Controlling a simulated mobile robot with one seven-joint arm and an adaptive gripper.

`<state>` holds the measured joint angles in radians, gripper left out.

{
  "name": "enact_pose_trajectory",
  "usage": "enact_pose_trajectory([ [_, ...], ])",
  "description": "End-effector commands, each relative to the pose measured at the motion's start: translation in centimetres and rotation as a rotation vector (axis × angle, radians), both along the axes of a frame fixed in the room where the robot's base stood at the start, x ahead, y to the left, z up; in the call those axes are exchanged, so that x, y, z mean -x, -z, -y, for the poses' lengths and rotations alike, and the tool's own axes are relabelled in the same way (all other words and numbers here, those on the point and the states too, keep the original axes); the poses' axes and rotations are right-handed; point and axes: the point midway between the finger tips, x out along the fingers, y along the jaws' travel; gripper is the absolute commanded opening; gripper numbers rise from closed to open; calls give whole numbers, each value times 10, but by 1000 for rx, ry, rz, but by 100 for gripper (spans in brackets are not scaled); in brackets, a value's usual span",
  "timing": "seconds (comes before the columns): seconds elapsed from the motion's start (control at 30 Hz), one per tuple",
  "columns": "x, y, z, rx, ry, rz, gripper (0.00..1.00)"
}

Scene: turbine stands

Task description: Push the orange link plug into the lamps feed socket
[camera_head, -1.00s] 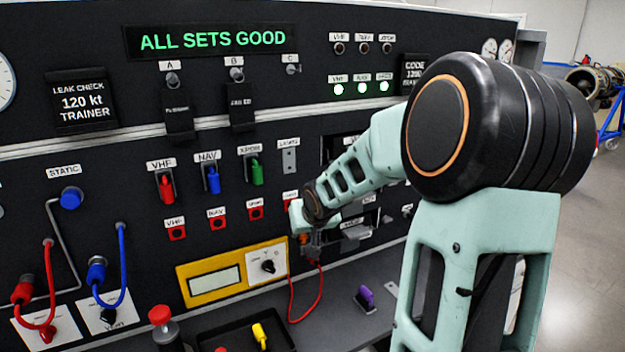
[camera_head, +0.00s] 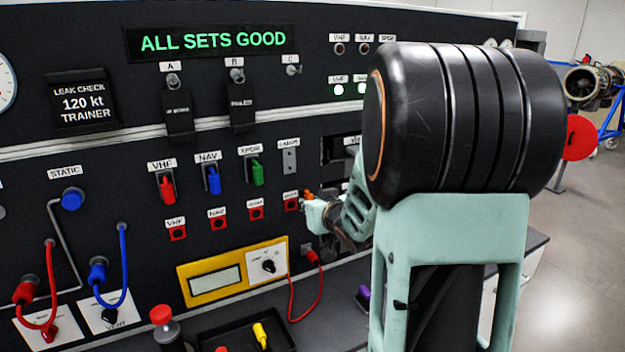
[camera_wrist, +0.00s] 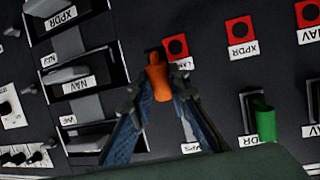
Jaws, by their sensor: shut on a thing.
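The orange link plug (camera_head: 307,195) is held in my gripper (camera_head: 314,203), just right of the red lamps feed socket (camera_head: 291,204) on the black panel. In the wrist view the orange plug (camera_wrist: 159,82) sits between the two blue-grey fingers of my gripper (camera_wrist: 158,92), which are shut on it. Its dark tip points toward the panel, beside the red square of the lamps feed socket (camera_wrist: 176,46). The tip appears off to the left of the socket hole in that view. I cannot tell whether the tip touches the panel.
Similar red sockets (camera_head: 256,212) run left of the lamps one. A yellow meter (camera_head: 215,280) is below. A red lead (camera_head: 318,293) loops beside it. A dark tray (camera_head: 240,338) holds a yellow plug. Drawer-like units (camera_wrist: 80,88) lie beside the gripper.

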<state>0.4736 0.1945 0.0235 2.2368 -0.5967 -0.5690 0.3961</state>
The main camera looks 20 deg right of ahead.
Motion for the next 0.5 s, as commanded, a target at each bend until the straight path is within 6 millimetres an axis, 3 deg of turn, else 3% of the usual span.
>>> enact_pose_trajectory([
  [0.3, 26, -65, -6, 19, -104, 284, 0],
  [0.5, 38, -84, -13, 15, -148, 351, 0],
])
